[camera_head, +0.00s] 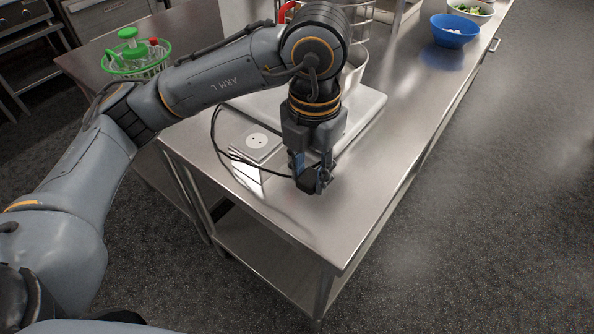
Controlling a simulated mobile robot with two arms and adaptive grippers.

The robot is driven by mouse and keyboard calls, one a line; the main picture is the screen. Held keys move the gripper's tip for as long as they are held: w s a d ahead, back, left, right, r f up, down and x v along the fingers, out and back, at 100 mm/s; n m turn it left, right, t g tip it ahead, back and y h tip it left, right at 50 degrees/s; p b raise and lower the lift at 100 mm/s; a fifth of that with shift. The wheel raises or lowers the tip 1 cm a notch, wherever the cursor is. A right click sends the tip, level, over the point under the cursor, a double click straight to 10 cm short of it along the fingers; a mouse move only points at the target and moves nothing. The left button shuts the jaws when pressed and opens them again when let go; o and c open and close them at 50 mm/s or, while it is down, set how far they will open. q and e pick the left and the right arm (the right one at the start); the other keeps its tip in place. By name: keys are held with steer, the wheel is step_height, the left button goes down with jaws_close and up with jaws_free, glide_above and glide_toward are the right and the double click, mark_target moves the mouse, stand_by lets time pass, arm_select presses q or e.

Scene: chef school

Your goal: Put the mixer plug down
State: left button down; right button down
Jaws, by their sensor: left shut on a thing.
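My left gripper (312,174) points down close above the near part of the steel table (345,215). It is shut on the black mixer plug (308,184), which shows low between its fingers. I cannot tell whether the plug touches the table top. A black cord (216,135) loops from the plug over the left side of the table toward the mixer. The mixer (362,108) stands behind my left arm, which hides much of it. My right gripper is not in view.
A socket plate (257,141) lies on the table left of my gripper. A blue bowl (455,31) and a bowl of greens (470,10) are at the far end. A green basket (135,60) stands at the upper left. The table's near corner is clear.

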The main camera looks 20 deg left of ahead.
arm_select(q)
steer(key=w+a+f, duration=0.1)
steer(key=w+f, duration=0.1)
steer(key=w, duration=0.1)
steer(key=w+a+f+p, duration=0.1)
steer(key=w+a+f, duration=0.1)
steer(key=w+f, duration=0.1)
steer(key=w+a+f+p, duration=0.1)
steer(key=w+a+f, duration=0.1)
steer(key=w+f, duration=0.1)
steer(key=shift+w+a, duration=0.2)
steer(key=shift+w, duration=0.25)
steer(key=f, duration=0.1)
steer(key=f+p, duration=0.2)
steer(key=f, duration=0.1)
steer(key=shift+w+a, duration=0.2)
steer(key=shift+w, duration=0.15)
steer(key=shift+f+b, duration=0.65)
steer(key=shift+f, duration=0.05)
steer(key=shift+s, duration=0.1)
steer(key=c, duration=1.2)
jaws_free()
steer(key=shift+d, duration=0.1)
steer(key=shift+o, duration=1.3)
steer(key=shift+r, duration=0.1)
